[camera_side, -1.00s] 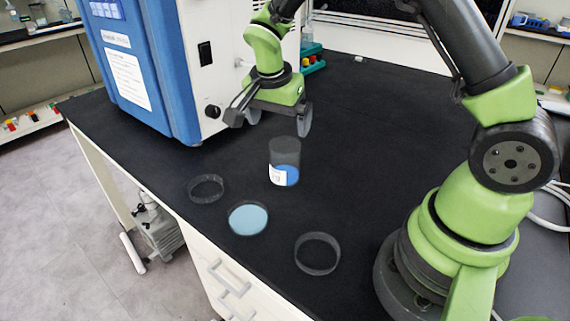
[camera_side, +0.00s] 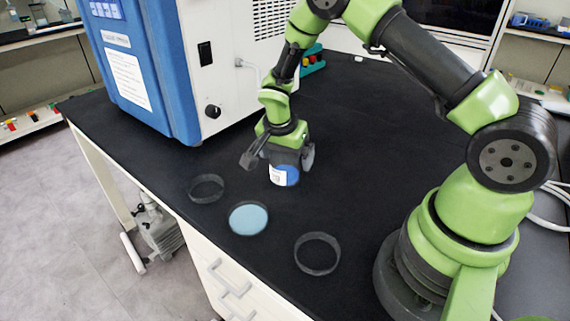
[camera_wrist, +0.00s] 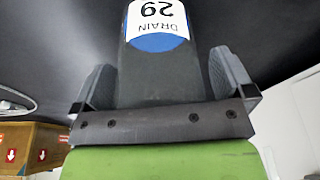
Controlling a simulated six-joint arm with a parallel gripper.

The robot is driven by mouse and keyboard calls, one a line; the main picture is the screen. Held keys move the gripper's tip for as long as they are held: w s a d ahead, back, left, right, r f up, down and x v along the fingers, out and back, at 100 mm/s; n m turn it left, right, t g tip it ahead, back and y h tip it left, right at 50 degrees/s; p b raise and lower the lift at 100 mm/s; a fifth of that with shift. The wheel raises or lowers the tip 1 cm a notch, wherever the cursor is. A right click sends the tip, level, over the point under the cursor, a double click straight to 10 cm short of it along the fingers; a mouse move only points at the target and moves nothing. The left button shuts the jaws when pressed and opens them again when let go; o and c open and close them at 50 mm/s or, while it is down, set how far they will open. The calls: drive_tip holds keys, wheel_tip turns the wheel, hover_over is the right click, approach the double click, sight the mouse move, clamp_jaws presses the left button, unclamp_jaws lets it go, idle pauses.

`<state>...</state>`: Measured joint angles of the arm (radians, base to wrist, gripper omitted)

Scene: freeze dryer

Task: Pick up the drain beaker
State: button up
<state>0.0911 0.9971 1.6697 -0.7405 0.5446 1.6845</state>
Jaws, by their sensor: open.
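The drain beaker (camera_side: 286,177) stands upright on the black bench top, with blue contents and a white label. In the wrist view the drain beaker (camera_wrist: 157,42) shows its label, which reads "DRAIN 29" upside down. My gripper (camera_side: 279,160) is open and lowered over the beaker, with one finger on each side of it. In the wrist view my gripper (camera_wrist: 162,82) has gaps visible between its fingers and the beaker wall. The beaker's upper part is mostly hidden by the gripper in the side view.
A dish with pale blue contents (camera_side: 248,218) stands in front of the beaker. An empty clear dish (camera_side: 206,188) is to its left and another empty dish (camera_side: 317,254) to its right. The blue and white freeze dryer (camera_side: 212,85) stands behind left. The bench right of the beaker is clear.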

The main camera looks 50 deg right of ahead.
drive_tip(key=c, duration=1)
drive_tip(key=shift+r, duration=0.1)
